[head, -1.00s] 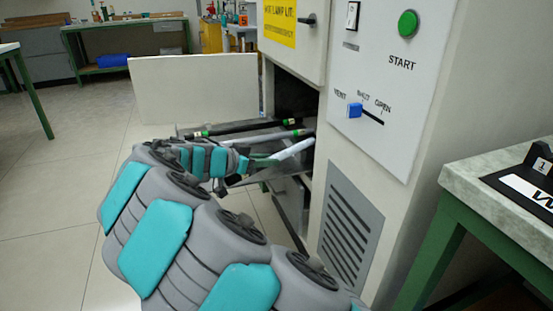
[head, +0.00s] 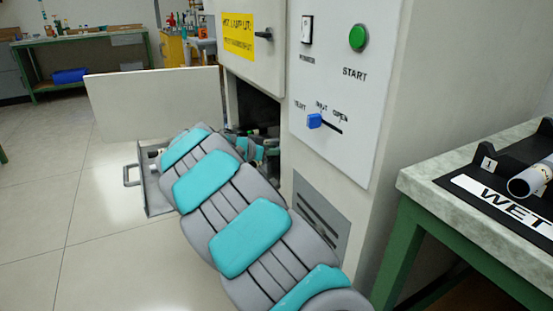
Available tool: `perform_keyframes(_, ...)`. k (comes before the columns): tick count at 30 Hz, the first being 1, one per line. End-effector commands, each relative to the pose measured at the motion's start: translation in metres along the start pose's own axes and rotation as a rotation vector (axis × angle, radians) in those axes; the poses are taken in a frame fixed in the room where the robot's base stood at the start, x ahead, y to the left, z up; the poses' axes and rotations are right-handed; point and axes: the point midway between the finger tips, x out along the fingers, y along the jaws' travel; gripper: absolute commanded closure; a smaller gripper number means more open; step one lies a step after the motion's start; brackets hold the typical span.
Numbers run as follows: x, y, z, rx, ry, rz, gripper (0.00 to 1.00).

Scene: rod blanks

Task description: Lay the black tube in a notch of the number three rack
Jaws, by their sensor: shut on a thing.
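My gripper (head: 256,149) is low at the dark opening of the white machine, mostly hidden behind my own teal-padded arm. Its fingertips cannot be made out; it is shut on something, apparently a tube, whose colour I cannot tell. The pulled-out metal tray (head: 152,190) shows only its left end and handle; my arm covers the rest. No black tube can be clearly picked out now. A black rack marked 1 (head: 487,162) stands on the right-hand bench with a pale tube (head: 531,180) lying on it. No rack marked 3 is in view.
The machine's front panel (head: 340,100) has a green START button and a blue lever. Its white door (head: 155,105) stands open at left. The stone-topped bench (head: 425,185) with a WET label is at right. Open tiled floor (head: 50,210) lies to the left.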

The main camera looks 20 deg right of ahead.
Motion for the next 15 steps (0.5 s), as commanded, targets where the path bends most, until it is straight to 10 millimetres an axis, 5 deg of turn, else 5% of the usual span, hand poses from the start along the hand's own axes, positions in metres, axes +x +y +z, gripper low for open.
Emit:
perform_keyframes(2, 0.012, 0.002, -0.004, 0.002, -0.002, 0.004, 1.0)
perform_keyframes(9, 0.021, 0.002, 0.028, -0.002, -0.001, 0.005, 1.0)
perform_keyframes(15, 0.022, 0.002, 0.029, 0.001, 0.0, 0.003, 1.0)
